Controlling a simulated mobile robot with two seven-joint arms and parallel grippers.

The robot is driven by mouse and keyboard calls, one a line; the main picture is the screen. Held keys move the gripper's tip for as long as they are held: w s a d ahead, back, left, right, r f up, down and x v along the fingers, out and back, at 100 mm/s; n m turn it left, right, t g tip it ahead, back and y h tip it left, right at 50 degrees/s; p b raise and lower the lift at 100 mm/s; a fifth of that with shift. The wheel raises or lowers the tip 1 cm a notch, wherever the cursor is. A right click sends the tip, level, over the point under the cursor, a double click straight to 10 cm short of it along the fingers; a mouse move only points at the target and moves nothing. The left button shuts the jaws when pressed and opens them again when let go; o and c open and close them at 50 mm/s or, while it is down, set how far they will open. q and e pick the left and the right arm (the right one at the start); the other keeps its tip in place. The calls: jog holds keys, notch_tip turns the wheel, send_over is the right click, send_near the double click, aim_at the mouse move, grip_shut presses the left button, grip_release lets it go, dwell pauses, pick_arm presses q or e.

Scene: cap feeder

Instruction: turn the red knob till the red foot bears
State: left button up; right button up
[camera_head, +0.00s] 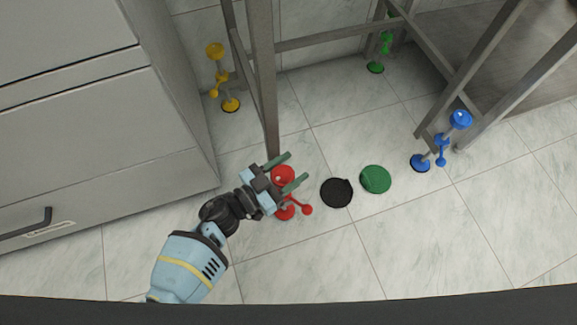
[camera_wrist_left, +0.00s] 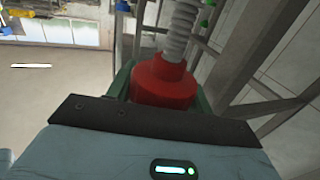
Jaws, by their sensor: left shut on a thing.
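The red knob (camera_head: 283,173) is at the bottom of the near frame leg. My left gripper (camera_head: 286,172) is shut on it, with one green finger on each side. In the left wrist view the red knob (camera_wrist_left: 163,84) sits between the fingers, with a pale threaded rod (camera_wrist_left: 179,30) running from it. The red foot (camera_head: 285,213) is on or just over the tiled floor, partly hidden by my gripper; I cannot tell whether it touches. A small red ball-ended part (camera_head: 306,210) sticks out beside it. My right gripper is not in view.
The metal frame (camera_head: 262,70) has yellow (camera_head: 230,104), green (camera_head: 376,68) and blue (camera_head: 420,163) feet at its other legs. A black disc (camera_head: 336,193) and a green disc (camera_head: 375,179) lie on the floor to the right. A grey cabinet (camera_head: 90,120) stands at left.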

pick_arm(q)
jog(key=m+g+h, duration=0.1)
jog(key=m+g, duration=0.1)
jog(key=g, duration=0.1)
jog(key=shift+h, duration=0.4)
jog(key=shift+s+d+m+g+h+b, duration=0.15)
jog(key=shift+m+g+h+b, duration=0.1)
jog(key=shift+m+g, duration=0.65)
jog(key=shift+s+a+m+g+h+b, duration=0.15)
jog(key=shift+m+g+h, duration=0.3)
jog(key=shift+g, duration=0.8)
jog(key=shift+s+d+m+g+h+b, duration=0.1)
jog(key=shift+s+m+g+b, duration=0.1)
jog(key=shift+m+g, duration=0.75)
jog(key=shift+g, duration=0.4)
jog(key=o, duration=0.7)
jog(key=a+p, duration=0.2)
jog(key=a, duration=0.5)
jog(key=shift+s+a, duration=0.15)
jog(key=shift+a, duration=0.25)
jog(key=shift+o, duration=0.2)
